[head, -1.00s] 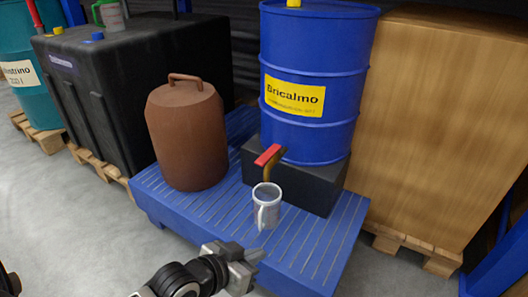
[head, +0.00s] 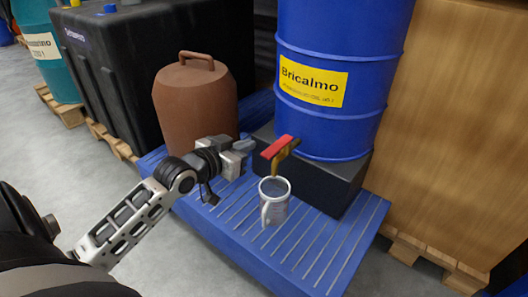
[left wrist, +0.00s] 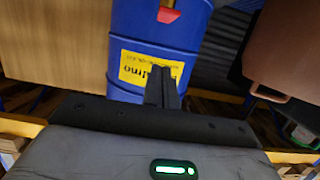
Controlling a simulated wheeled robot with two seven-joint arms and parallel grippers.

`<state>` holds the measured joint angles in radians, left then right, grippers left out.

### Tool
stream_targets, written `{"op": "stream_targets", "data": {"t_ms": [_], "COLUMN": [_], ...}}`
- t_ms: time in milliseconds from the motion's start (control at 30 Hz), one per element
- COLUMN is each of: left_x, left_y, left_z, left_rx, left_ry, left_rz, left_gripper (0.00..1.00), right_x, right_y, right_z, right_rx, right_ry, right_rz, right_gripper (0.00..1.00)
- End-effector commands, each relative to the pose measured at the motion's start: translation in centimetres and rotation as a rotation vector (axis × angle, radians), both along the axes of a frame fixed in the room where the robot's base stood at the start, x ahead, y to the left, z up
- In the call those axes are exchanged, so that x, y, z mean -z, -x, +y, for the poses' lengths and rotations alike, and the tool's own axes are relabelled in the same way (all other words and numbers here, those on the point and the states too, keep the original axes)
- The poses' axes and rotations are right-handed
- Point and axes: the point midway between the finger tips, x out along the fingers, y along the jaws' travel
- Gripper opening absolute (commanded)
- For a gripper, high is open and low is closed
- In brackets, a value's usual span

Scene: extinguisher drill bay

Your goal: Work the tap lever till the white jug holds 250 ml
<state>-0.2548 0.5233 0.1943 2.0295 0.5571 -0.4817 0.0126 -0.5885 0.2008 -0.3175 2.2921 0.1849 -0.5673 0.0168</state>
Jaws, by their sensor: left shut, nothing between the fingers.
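The white jug (head: 273,201) stands upright on the slatted blue platform, under the tap, with its handle towards me. The fill level inside it cannot be read. The tap (head: 284,158) is brass with a red lever (head: 277,147), in front of the blue drum (head: 335,75). My left gripper (head: 246,146) is shut and empty, just left of the red lever, with a small gap seeming to lie between them. In the left wrist view the shut fingers (left wrist: 161,88) show before the drum's yellow label, and the red lever (left wrist: 168,15) is at the top. My right gripper is not in view.
A brown lidded can (head: 193,100) stands close behind my left gripper. The drum rests on a dark block (head: 335,183) on the blue platform (head: 245,232). A black tank is at the left and a large wooden crate (head: 455,130) at the right.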

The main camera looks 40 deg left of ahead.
Motion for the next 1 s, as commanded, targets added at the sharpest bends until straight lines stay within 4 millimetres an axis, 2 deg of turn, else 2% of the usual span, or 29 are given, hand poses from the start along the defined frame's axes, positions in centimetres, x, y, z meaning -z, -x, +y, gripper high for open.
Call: {"op": "stream_targets", "data": {"t_ms": [100,333,433,600,1000], "left_x": [0.8,2.1,4.1,5.5,5.8], "left_y": [-2.6,-7.3,-7.1,-7.1,-7.0], "left_z": [-0.2,-0.5,-0.5,-0.5,-0.5], "left_rx": [0.0,-0.001,0.0,-0.001,-0.001], "left_ry": [0.001,0.0,0.001,-0.001,-0.001], "left_rz": [-0.005,-0.003,0.003,0.001,0.001], "left_gripper": [0.0,0.0,0.0,0.0,0.0], "right_x": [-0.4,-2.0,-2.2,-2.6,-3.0], "right_y": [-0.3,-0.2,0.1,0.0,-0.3], "right_z": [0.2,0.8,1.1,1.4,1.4], "right_rx": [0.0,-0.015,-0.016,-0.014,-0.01], "right_ry": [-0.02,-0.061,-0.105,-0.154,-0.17], "right_rz": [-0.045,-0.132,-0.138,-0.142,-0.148], "right_gripper": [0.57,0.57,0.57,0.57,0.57]}}
